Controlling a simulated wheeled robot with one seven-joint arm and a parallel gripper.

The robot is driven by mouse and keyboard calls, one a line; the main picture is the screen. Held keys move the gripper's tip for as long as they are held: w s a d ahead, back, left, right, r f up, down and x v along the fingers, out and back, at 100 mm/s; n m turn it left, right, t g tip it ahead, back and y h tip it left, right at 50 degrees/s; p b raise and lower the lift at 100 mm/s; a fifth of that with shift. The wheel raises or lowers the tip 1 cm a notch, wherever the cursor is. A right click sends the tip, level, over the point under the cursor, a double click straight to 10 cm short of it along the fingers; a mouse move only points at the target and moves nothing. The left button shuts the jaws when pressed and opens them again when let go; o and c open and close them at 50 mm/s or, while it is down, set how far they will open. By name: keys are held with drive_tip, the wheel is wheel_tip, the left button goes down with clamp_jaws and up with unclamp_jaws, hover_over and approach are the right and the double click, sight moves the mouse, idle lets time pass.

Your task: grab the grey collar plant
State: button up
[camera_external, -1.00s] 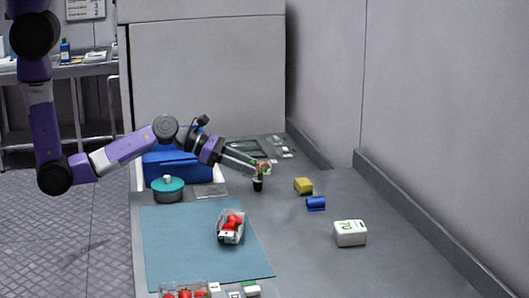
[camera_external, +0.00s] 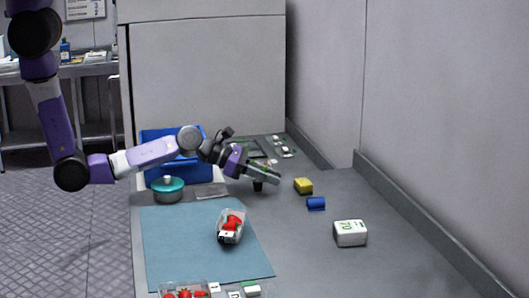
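A small plant in a dark pot (camera_external: 258,186) stands on the grey bench, right of the teal lidded pot. Only its dark lower part shows clearly; its upper part is hidden behind my gripper. A grey collar cannot be made out at this size. My gripper (camera_external: 273,178) comes from the left, tilted downward, with its fingers at the plant's height and overlapping it in the picture. I cannot tell whether the fingers are around the plant or in front of it, nor how far apart they are.
A yellow block (camera_external: 303,186) and a blue cylinder (camera_external: 316,203) lie to the right, with a white box marked 70 (camera_external: 350,233) nearer. A teal lidded pot (camera_external: 168,189) and blue bin (camera_external: 160,142) stand left. A berry punnet (camera_external: 231,227) sits on the blue mat (camera_external: 180,245).

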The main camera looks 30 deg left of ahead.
clamp_jaws()
drive_tip(key=shift+r, duration=0.1)
